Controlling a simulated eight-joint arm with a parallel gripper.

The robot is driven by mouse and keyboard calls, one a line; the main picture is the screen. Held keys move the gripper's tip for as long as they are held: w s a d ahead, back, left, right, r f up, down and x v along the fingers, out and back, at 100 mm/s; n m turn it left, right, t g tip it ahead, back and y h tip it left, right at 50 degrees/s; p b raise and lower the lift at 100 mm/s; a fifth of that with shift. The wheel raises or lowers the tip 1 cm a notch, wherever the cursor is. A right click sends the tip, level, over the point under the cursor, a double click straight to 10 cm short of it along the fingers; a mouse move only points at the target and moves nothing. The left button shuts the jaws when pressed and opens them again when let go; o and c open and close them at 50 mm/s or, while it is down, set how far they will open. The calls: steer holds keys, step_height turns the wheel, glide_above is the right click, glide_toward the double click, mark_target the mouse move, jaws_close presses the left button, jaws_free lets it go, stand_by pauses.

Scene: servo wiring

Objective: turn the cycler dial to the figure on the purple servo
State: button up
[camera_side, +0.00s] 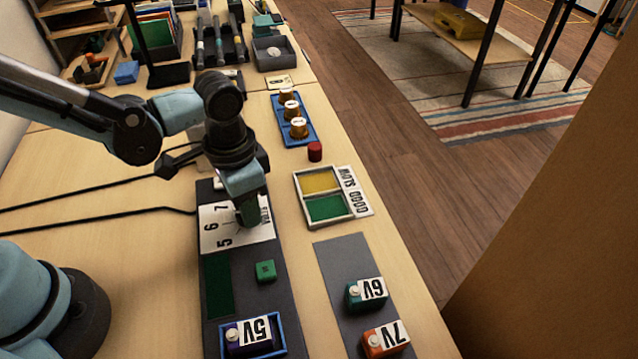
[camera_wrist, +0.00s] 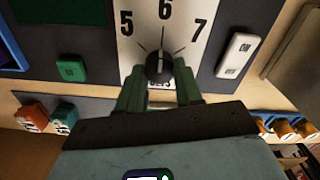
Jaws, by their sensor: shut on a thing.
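My gripper (camera_side: 249,213) is over the cycler's white scale plate (camera_side: 222,236), marked 5, 6 and 7. In the wrist view its green fingers (camera_wrist: 160,82) are shut on the black dial (camera_wrist: 160,67), one on each side. The dial's white mark points up towards the 6. In the side view the gripper hides the dial. The purple servo (camera_side: 235,338) sits in a blue-rimmed tray (camera_side: 279,331) at the cycler's near end, and its white label (camera_side: 256,331) reads 5V.
A green button (camera_side: 265,270) and a dark green panel (camera_side: 217,285) lie between scale and tray. Teal 6V (camera_side: 353,297) and orange 7V (camera_side: 373,344) servos stand on a grey mat (camera_side: 340,256). A GOOD/SLOW tray (camera_side: 298,186), red cylinder (camera_side: 315,151) and blue rack (camera_side: 278,109) are nearby.

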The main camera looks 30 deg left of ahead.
steer(key=n, duration=0.4)
steer(key=shift+n, duration=0.3)
steer(key=shift+a+n, duration=0.1)
steer(key=shift+n, duration=2.4)
steer(key=o, duration=1)
steer(key=shift+o, duration=0.2)
step_height(320, 180, up, 12)
